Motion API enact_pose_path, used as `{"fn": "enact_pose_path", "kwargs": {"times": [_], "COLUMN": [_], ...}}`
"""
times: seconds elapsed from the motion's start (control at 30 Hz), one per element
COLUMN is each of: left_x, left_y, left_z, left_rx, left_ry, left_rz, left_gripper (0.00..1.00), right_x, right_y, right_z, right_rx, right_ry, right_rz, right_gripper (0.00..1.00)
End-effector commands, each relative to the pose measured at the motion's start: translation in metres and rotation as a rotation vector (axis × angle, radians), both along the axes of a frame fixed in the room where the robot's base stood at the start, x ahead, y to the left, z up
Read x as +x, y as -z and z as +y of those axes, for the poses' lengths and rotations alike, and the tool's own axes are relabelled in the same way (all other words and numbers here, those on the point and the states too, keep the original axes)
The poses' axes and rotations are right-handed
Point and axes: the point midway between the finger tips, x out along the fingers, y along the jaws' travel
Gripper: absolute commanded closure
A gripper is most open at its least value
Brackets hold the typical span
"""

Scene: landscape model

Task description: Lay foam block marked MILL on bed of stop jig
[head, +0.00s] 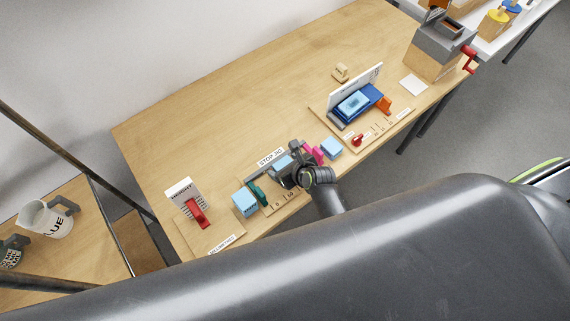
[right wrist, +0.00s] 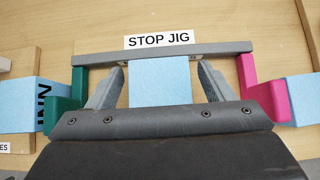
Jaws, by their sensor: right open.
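The stop jig (head: 264,174) has a grey fence (right wrist: 215,47) with a STOP JIG sign, a green stop (right wrist: 76,95) at left and a pink stop (right wrist: 262,92) at right. A light blue foam block (right wrist: 160,82) lies at the fence between the two stops; no marking on it is readable, so I cannot tell if it is MILL. My right gripper (right wrist: 160,92) is open, with a finger on each side of this block and a gap to each. The gripper hides the block's near end. My left gripper is not in view.
One blue block (head: 245,203), lettered partly "INN" in the wrist view, sits left of the green stop. Another blue block (head: 331,148) sits right of the pink stop. A red-handled fixture (head: 197,213) stands left; a blue fixture (head: 353,104) stands right.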

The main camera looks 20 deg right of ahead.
Motion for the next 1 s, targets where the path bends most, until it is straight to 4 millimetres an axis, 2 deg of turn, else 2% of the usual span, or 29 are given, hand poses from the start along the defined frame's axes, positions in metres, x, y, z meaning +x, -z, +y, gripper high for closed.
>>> {"fn": "enact_pose_path", "kwargs": {"times": [0.27, 1.0], "left_x": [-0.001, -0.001], "left_y": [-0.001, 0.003], "left_z": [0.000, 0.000], "left_rx": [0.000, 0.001], "left_ry": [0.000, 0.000], "left_rz": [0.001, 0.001], "left_gripper": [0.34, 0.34], "right_x": [-0.005, -0.072], "right_y": [-0.008, -0.080], "right_z": [-0.002, -0.026], "right_rx": [0.001, 0.000], "right_ry": [0.001, 0.000], "right_rz": [0.000, 0.000], "right_gripper": [0.25, 0.25]}}
